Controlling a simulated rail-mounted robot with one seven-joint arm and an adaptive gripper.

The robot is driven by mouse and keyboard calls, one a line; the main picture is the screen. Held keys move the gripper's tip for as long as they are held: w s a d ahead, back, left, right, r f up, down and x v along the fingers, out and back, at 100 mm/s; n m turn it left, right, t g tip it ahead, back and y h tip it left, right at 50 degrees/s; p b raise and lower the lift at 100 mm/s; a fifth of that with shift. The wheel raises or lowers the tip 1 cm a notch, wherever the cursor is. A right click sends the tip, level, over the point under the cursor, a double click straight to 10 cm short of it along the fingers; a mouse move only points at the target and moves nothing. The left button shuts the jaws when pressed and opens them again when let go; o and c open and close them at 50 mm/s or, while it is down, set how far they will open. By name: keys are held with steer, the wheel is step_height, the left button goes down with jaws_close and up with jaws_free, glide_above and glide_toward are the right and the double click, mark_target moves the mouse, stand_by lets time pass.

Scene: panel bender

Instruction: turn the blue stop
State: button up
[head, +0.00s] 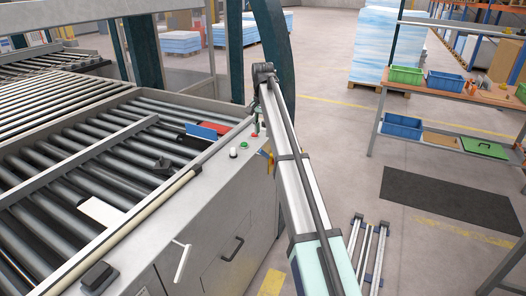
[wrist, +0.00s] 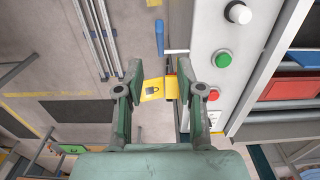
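A blue bar (wrist: 159,37) shows in the wrist view beyond my fingertips, beside the grey control panel (wrist: 215,30). In the head view a small blue part (head: 272,161) shows at the machine's side by a yellow piece (head: 264,154). A blue plate (head: 202,132) also lies on the rollers; which one is the stop I cannot tell for sure. My gripper (wrist: 160,75) is open above the machine's edge. The yellow piece with a padlock mark (wrist: 153,90) shows between its fingers, with no clear contact. In the head view my arm mostly hides the gripper.
A green button (wrist: 222,59), a white knob (wrist: 238,12) and a red button (head: 254,134) sit on the panel right beside my right finger. Rollers (head: 60,200) fill the left. A shelf table (head: 460,88) with bins stands at right.

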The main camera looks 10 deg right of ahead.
mark_target(263, 152)
step_height(263, 152, down, 11)
steer(key=shift+r+p, duration=0.2)
steer(key=shift+p, duration=0.7)
jaws_close()
